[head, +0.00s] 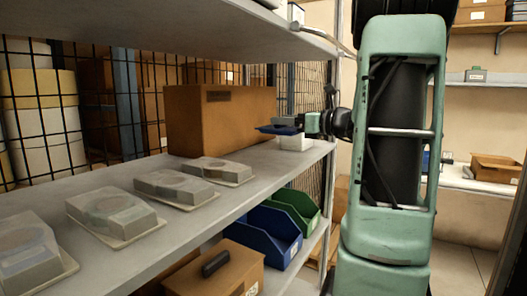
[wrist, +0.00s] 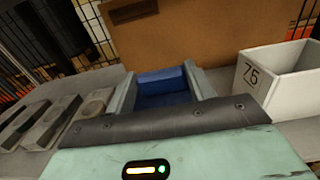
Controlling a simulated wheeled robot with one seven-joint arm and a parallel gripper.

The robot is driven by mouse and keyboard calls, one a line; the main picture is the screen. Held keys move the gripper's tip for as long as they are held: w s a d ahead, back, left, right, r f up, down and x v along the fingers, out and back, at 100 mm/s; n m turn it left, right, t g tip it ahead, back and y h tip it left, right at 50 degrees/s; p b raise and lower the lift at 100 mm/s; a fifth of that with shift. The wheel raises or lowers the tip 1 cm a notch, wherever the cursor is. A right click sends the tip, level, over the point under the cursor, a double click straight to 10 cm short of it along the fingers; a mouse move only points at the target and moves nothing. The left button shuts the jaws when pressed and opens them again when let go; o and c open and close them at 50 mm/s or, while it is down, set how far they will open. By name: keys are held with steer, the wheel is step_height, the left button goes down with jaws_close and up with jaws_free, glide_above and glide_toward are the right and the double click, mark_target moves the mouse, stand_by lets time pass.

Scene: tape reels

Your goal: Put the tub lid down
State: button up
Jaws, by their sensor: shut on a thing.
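The blue tub lid (head: 277,129) is between the fingers of my gripper (head: 300,122), which is shut on it. It looks held a little above the grey shelf, in front of the cardboard box. In the wrist view the blue lid (wrist: 162,92) shows between the two pale green fingers of my gripper (wrist: 161,84); my wrist hides its near part. In the head view this white tub (head: 294,143) is partly hidden below the gripper.
A large cardboard box (head: 220,120) stands behind the lid on the shelf (head: 95,183). Several tape reels in clear cases lie in a row along the shelf, one case (head: 213,169) nearest the box. Blue (head: 262,237) and green (head: 297,207) bins are below. A wire mesh closes the back.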

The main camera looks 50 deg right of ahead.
step_height(320, 180, down, 8)
steer(key=shift+p, duration=0.5)
steer(key=shift+f, duration=0.1)
steer(key=o, duration=1)
steer(key=shift+c, duration=0.2)
steer(key=s+d+b, duration=0.1)
steer(key=s+b, duration=0.2)
steer(key=s, duration=0.9)
